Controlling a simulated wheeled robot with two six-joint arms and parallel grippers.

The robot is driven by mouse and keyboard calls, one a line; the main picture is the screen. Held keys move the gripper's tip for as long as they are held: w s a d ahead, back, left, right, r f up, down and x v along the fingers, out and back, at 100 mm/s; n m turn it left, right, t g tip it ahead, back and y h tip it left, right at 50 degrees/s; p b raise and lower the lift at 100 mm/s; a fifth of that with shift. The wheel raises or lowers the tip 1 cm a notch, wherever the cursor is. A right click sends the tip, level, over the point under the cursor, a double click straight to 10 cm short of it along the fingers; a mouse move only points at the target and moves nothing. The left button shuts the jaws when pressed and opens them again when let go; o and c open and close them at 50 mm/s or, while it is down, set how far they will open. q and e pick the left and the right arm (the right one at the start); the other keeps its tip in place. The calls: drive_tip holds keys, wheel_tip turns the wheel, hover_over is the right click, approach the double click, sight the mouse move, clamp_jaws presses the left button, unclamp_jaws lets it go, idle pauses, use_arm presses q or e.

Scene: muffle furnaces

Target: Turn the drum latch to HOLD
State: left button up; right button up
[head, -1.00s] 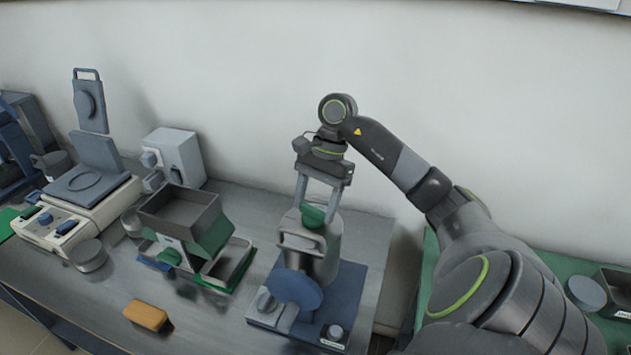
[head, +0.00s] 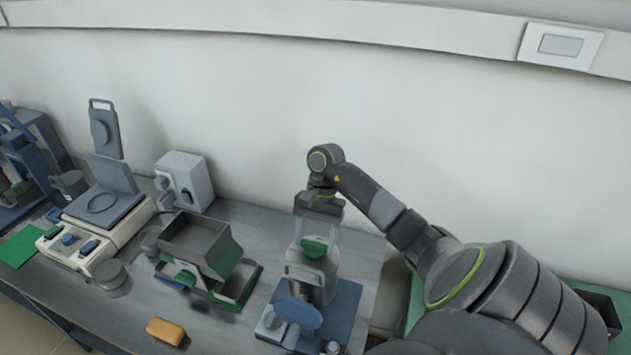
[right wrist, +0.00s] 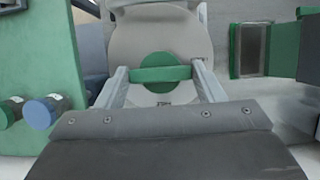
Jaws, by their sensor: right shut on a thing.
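The drum latch is a green disc with a raised bar (head: 313,248) on the upper face of a pale grey drum (head: 308,268). The drum stands on a blue base (head: 343,305). My right gripper (head: 316,232) reaches down to the latch from above. In the right wrist view, the latch bar (right wrist: 160,74) lies crosswise between the two fingertips (right wrist: 161,73), which are shut on its ends. Small dark lettering shows on the drum just below the disc, too small to read. My left gripper is in neither view.
A dark tray on a green stand (head: 194,240) is left of the drum unit. A yellow block (head: 166,330) lies near the bench's front edge. A cream device with a raised lid (head: 85,240) and a grey box (head: 184,181) stand farther left. The wall is close behind.

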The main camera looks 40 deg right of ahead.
idle(0.3)
drive_tip(key=o, duration=1)
